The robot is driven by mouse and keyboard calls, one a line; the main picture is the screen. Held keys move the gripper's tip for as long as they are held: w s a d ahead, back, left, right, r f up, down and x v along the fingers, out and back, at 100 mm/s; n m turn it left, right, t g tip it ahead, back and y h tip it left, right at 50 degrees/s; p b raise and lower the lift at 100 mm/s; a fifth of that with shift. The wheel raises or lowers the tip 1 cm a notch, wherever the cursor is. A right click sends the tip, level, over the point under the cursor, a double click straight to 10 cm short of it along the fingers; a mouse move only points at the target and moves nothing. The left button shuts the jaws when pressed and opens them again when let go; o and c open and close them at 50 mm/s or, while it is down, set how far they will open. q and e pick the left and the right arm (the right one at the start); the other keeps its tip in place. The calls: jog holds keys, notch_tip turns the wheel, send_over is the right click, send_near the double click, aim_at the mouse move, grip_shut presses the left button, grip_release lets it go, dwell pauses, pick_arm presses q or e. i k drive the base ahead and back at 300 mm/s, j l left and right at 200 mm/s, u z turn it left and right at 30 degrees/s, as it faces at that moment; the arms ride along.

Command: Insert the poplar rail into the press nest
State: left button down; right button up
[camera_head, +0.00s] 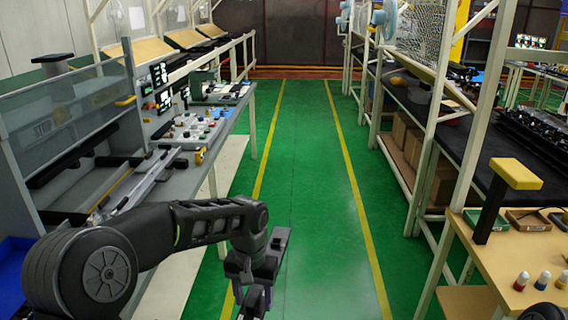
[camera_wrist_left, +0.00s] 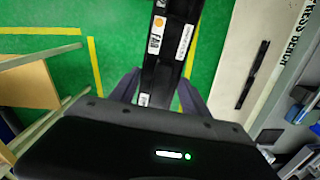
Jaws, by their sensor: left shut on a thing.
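My left gripper (camera_head: 257,278) hangs over the green aisle floor, to the right of the left bench. In the left wrist view its two fingers (camera_wrist_left: 158,92) are shut on a long dark bar with white and orange labels. I take this bar for the poplar rail (camera_wrist_left: 168,48); it runs away from the fingers to the top of the view. My right gripper does not show.
The left bench carries a long metal track (camera_head: 140,185), a panel of coloured knobs (camera_head: 192,130) and a green machine (camera_head: 213,88). A wooden table (camera_head: 500,265) with a yellow-topped post (camera_head: 514,174) stands at right. The aisle between yellow lines is clear.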

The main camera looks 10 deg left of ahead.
aim_at(137, 179)
jog(key=i+j+u, duration=0.2)
jog(key=i, duration=1.4)
jog(key=i+l+u, duration=0.2)
jog(key=i, duration=1.4)
jog(key=u, duration=0.9)
jog(key=i+j+u, duration=0.15)
jog(key=i+j, duration=0.25)
jog(key=j, duration=0.1)
